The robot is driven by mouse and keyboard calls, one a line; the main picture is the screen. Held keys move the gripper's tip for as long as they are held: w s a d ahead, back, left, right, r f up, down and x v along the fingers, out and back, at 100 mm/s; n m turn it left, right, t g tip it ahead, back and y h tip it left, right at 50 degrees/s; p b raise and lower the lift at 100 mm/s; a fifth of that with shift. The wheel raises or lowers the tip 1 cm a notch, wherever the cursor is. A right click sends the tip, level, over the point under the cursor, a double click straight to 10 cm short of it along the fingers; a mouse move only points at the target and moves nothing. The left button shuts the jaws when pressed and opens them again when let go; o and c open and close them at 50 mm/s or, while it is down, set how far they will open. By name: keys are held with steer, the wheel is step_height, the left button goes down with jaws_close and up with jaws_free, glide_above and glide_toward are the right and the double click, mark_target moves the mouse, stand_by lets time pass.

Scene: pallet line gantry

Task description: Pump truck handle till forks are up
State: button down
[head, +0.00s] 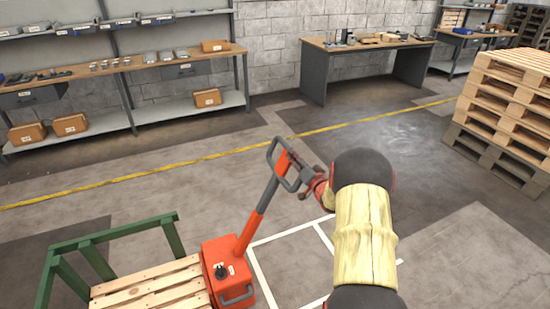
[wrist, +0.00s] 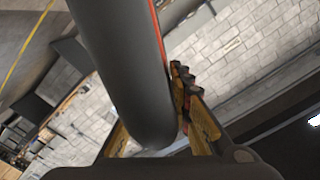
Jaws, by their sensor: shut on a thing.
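The pallet truck (head: 228,272) is orange-red, with its body at the lower middle of the head view. Its orange handle (head: 257,217) leans up and to the right, ending in a dark grey loop grip. My gripper (head: 305,190) is at the right side of that loop and shut on it. In the wrist view the dark grey grip bar (wrist: 125,70) runs between the fingers of my gripper (wrist: 155,130). A wooden pallet (head: 155,288) lies beside the truck body at lower left, inside a green frame (head: 125,232). The forks are hidden, so their height cannot be told.
White floor lines (head: 283,237) run beside the truck. A yellow line (head: 185,166) crosses the floor behind it. Stacked pallets (head: 510,95) stand at right. A long workbench (head: 110,66) and a grey desk (head: 365,48) stand along the back wall. The floor between is clear.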

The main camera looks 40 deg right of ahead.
steer(key=s+d+f+m, duration=0.1)
steer(key=s+d+f, duration=0.1)
steer(key=d+f, duration=0.3)
steer(key=d, duration=0.3)
steer(key=shift+s+m, duration=0.15)
steer(key=shift+m, duration=0.25)
steer(key=c, duration=1.6)
jaws_free()
